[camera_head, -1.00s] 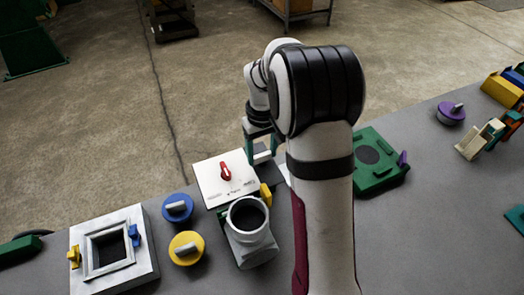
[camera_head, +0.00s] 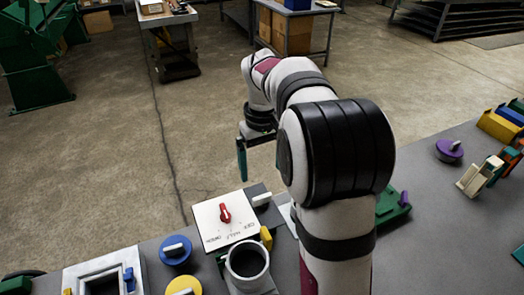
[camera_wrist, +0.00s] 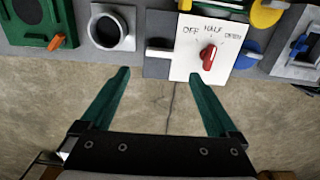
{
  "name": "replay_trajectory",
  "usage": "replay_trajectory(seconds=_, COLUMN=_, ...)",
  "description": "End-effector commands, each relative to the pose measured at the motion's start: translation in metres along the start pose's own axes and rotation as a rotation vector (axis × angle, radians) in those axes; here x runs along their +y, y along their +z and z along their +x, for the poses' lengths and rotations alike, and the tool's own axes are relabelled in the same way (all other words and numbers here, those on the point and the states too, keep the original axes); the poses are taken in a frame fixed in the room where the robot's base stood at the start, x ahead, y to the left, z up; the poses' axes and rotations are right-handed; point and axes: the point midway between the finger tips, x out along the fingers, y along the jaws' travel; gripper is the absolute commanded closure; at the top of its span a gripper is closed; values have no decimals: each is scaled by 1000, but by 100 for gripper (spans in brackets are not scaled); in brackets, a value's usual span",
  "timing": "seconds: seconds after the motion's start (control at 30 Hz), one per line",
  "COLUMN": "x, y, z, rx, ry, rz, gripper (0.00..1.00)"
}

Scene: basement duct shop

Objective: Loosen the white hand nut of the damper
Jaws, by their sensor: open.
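The damper is a white panel (camera_head: 226,219) with a red pointer handle (camera_head: 225,213) and lettering for OFF, HALF and OPEN. It also shows in the wrist view (camera_wrist: 185,68), with its red handle (camera_wrist: 208,57). A small pale bar-shaped nut (camera_head: 262,199) sits on a dark grey block beside the panel; the wrist view shows it (camera_wrist: 160,53) left of the panel. My gripper (camera_head: 258,164) hangs above and beyond the table's far edge. In the wrist view its green fingers (camera_wrist: 160,76) are wide apart and empty, short of the nut and touching nothing.
A grey round duct collar (camera_head: 247,262) stands close to the panel. Blue (camera_head: 175,250) and yellow (camera_head: 183,287) knobs lie left of it. A grey flanged ring (camera_wrist: 110,28) and green fixture (camera_wrist: 35,22) are left in the wrist view. Open floor lies beyond the table.

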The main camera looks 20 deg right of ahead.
Motion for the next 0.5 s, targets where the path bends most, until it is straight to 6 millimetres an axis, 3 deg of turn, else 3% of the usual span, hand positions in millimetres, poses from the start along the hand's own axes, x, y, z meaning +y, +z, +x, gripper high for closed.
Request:
replay_trajectory(seconds=0.1, x=0, y=-1, z=-30, rx=4, ry=1, rz=1, gripper=5)
replay_trajectory(seconds=0.2, x=0, y=0, z=-46, rx=2, ry=0, rz=1, gripper=5)
replay_trajectory(seconds=0.5, x=0, y=0, z=-56, rx=0, ry=-1, rz=0, gripper=5)
